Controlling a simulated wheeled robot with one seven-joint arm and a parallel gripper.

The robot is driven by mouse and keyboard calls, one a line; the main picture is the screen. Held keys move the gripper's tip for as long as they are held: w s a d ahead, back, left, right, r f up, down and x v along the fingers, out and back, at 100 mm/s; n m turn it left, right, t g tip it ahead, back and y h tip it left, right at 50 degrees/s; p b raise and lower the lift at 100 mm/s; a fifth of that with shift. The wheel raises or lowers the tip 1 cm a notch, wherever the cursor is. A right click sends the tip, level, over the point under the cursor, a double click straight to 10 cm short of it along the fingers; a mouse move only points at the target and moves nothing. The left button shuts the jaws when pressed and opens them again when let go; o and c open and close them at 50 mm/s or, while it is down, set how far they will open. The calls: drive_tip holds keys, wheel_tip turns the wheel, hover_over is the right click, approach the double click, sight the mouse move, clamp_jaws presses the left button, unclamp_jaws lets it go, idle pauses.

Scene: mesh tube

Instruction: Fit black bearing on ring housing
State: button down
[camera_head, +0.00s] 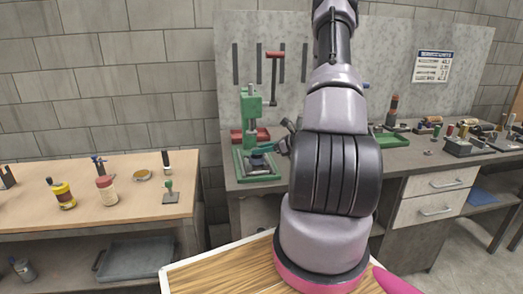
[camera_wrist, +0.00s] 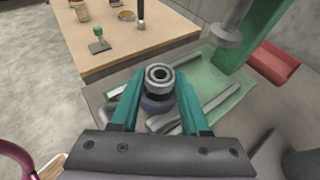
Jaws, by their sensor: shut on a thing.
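The black bearing (camera_wrist: 160,75), a small dark ring with a pale metal rim, sits between the teal fingertips of my gripper (camera_wrist: 158,78) in the wrist view. In the head view my gripper (camera_head: 276,148) is low over the base (camera_head: 260,176) of the green press (camera_head: 250,112), largely hidden by my arm. The bearing cannot be made out there. The press base also shows in the wrist view (camera_wrist: 234,82), beyond the fingers, with grey bars on it.
The press column (camera_wrist: 262,42) and grey ram (camera_wrist: 228,30) stand close at the right of the wrist view. A red tray (camera_wrist: 274,62) lies behind. A wooden table (camera_head: 130,190) with bottles and stamps stands left. Trays and tools crowd the grey bench's right side.

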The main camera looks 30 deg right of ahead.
drive_tip(key=shift+f, duration=0.85)
idle(0.6)
drive_tip(key=shift+c, duration=1.5)
unclamp_jaws()
drive_tip(key=v, duration=1.1)
drive_tip(key=s+a+r+n+g, duration=0.2)
drive_tip(key=a+r+n+g, duration=0.2)
drive_tip(key=a+r+n, duration=0.35)
drive_tip(key=s+a+r+n+g, duration=0.25)
drive_tip(key=a+r+n, duration=0.35)
drive_tip(key=a+r, duration=0.3)
drive_tip(key=s+a+r+n+t+h, duration=0.1)
drive_tip(key=s+a+r+n+h, duration=0.2)
drive_tip(key=s+r+n, duration=0.2)
drive_tip(key=s+a+r+n+t+h, duration=0.1)
drive_tip(key=s+a+r+n+h, duration=0.2)
drive_tip(key=s+r+n, duration=0.3)
wheel_tip(320, 180, up, 3)
drive_tip(key=shift+s+r+t, duration=0.25)
drive_tip(key=shift+s+t, duration=0.1)
drive_tip(key=shift+s, duration=0.4)
